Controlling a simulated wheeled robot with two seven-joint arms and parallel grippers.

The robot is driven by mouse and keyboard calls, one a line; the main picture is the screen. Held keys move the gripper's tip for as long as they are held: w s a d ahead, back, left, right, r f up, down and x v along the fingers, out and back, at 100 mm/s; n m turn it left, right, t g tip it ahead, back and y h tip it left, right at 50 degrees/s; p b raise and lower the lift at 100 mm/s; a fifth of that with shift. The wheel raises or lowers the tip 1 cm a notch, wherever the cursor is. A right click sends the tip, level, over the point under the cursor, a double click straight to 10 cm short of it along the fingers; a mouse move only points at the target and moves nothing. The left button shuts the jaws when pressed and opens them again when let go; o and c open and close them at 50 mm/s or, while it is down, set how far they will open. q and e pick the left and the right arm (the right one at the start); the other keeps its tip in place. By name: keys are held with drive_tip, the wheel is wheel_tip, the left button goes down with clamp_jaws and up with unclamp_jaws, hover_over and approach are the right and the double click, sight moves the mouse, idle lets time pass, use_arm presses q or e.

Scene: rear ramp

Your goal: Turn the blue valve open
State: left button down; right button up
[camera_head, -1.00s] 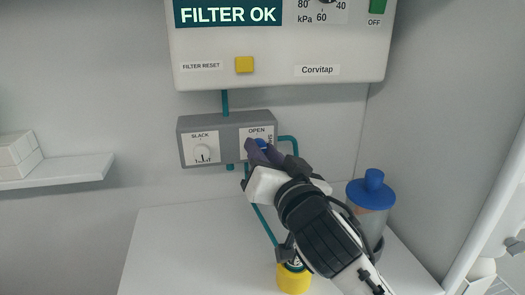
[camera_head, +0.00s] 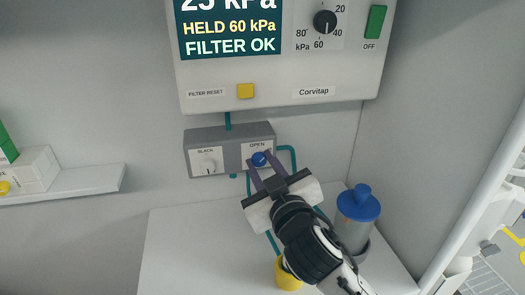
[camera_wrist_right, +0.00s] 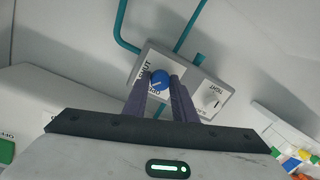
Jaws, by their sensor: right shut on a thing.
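The blue valve (camera_head: 259,159) is a small round knob on the right half of a grey wall box (camera_head: 230,133), beside a white plate marked OPEN. In the right wrist view the knob (camera_wrist_right: 160,79) carries a white line, with SHUT lettered to its left and other lettering partly hidden by a finger. My right gripper (camera_head: 258,160) has its two purple fingers on either side of the knob and is shut on it; the fingertips (camera_wrist_right: 160,84) also flank it in the wrist view. The exact pointer setting is hard to read. My left gripper is out of view.
A white panel (camera_head: 280,75) with a screen, a black dial and a yellow button (camera_head: 245,91) hangs above. A SLACK knob (camera_head: 208,166) is left of the valve. A blue-lidded canister (camera_head: 357,210) and yellow cup (camera_head: 287,275) stand near my right arm.

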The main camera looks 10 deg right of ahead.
drive_tip(key=shift+a+r+n+p, duration=0.1)
drive_tip(key=shift+r+n+p, duration=0.05)
drive_tip(key=shift+n+p, duration=0.65)
drive_tip(key=shift+n+h, duration=0.3)
drive_tip(key=shift+n, duration=0.6)
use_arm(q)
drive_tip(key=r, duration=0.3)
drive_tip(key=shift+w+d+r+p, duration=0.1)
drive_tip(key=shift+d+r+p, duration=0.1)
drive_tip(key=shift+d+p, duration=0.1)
use_arm(e)
drive_tip(key=n, duration=0.3)
drive_tip(key=shift+f+n+h, duration=0.2)
drive_tip(key=shift+n+h, duration=0.1)
drive_tip(key=shift+n, duration=0.4)
drive_tip(key=o, duration=1)
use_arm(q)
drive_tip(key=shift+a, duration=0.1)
use_arm(e)
drive_tip(key=shift+o, duration=0.2)
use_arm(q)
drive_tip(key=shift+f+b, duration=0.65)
use_arm(e)
drive_tip(key=s+r, duration=0.1)
drive_tip(key=s, duration=0.9)
drive_tip(key=shift+s, duration=0.15)
